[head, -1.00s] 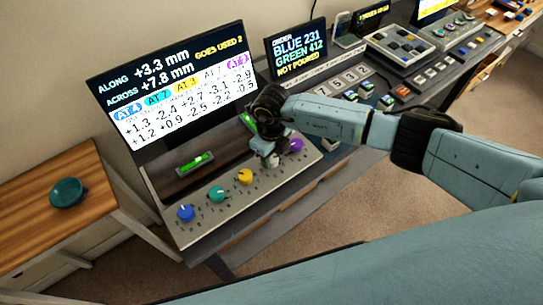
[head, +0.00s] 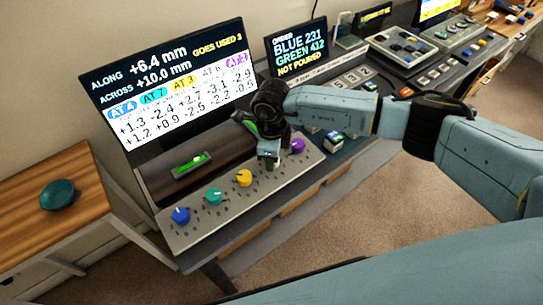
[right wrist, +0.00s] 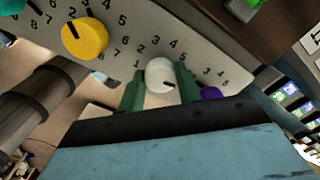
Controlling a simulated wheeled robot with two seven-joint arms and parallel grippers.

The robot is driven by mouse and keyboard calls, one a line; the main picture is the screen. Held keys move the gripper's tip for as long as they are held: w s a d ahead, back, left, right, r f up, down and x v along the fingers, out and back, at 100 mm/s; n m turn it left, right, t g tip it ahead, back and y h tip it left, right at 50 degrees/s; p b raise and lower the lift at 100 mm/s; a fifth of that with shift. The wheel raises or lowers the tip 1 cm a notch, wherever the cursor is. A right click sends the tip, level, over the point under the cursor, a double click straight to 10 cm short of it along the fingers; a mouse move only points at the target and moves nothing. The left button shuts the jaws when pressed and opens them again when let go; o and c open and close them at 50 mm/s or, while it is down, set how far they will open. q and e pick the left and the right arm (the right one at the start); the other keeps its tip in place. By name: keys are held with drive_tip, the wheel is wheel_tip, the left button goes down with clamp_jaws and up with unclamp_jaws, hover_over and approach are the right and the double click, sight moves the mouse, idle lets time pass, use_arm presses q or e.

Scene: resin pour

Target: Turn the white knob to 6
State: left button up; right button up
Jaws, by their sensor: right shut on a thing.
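The white knob (right wrist: 160,74) sits on the grey knob panel, between the green fingers of my right gripper (right wrist: 159,88) in the right wrist view. The fingers are shut on its sides. In the head view my right gripper (head: 269,160) is over the panel (head: 224,220) and hides the white knob. On the big screen (head: 175,85) the white label seems to read AT 6, with ALONG +6.4 mm and ACROSS +10.0 mm. My left gripper is not in view.
The yellow knob (head: 244,177) and purple knob (head: 297,146) flank the gripper. The teal knob (head: 214,195) and blue knob (head: 180,215) are farther left. A level vial (head: 192,165) lies behind them. A smaller screen (head: 297,50) reads BLUE 231, GREEN 412, NOT POURED.

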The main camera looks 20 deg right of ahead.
drive_tip(key=o, duration=1)
wheel_tip(320, 180, up, 14)
drive_tip(key=shift+f, duration=0.25)
idle(0.3)
